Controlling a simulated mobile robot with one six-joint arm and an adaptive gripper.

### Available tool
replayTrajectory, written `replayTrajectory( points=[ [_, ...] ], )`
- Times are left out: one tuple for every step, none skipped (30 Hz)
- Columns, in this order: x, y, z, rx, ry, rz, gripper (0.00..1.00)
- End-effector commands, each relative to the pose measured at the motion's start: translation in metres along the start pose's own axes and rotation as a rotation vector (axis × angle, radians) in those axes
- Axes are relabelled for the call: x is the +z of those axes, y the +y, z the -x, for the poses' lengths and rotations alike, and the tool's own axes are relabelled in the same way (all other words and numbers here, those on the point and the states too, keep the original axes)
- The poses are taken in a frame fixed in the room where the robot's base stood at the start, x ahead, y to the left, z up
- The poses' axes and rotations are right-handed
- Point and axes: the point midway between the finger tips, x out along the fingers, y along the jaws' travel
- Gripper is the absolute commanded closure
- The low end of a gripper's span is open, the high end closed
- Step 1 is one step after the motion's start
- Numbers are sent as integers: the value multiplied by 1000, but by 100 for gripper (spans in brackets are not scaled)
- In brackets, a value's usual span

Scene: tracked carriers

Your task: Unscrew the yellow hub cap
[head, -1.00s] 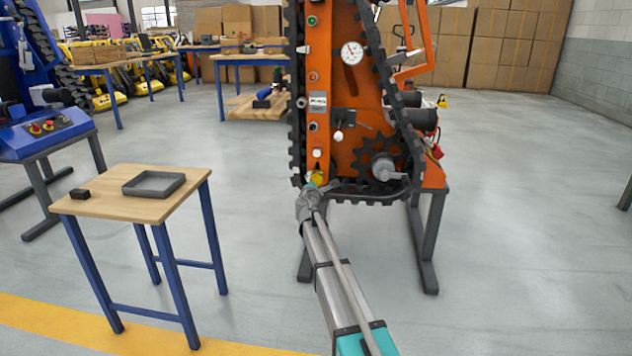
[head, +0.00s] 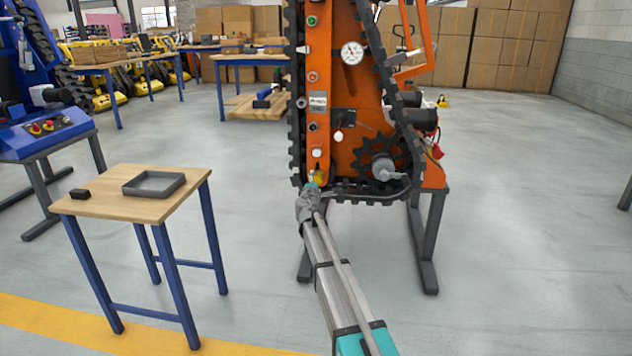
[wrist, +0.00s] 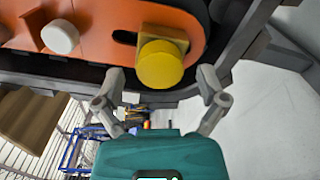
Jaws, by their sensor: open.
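The yellow hub cap (wrist: 160,64) is a round cap on a brass-coloured square block at the end of the orange carrier frame (wrist: 110,25). In the head view the cap (head: 318,173) shows at the lower left of the orange carrier, just beyond my gripper. My gripper (wrist: 163,92) is open, with its two fingers apart on either side of the cap's lower edge in the wrist view. Nothing is held between them. I cannot tell whether a finger touches the cap.
A black track (head: 298,120) runs around the carrier close to the cap. A white knob (wrist: 60,37) sits left of the cap in the wrist view. A small wooden table (head: 120,205) with a grey tray (head: 153,191) and a dark block (head: 80,193) stands at left.

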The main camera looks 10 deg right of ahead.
Motion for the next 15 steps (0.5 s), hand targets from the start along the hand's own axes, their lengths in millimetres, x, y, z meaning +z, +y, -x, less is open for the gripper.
replayTrajectory(
  points=[
    [0,0,0,0,0,0,10],
    [0,0,0,0,0,0,16],
    [0,0,0,0,0,0,23],
    [0,0,0,0,0,1,29],
    [0,0,0,0,0,1,35],
    [0,0,0,0,0,1,42],
    [0,0,0,0,0,1,48],
    [0,0,0,0,0,1,53],
    [0,0,0,0,0,1,61],
    [0,0,0,0,0,1,66],
    [0,0,0,0,0,1,72],
    [0,0,0,0,0,1,79],
    [0,0,0,0,0,1,85],
    [0,0,0,0,0,1,87],
    [0,0,0,0,0,1,87]
  ],
)
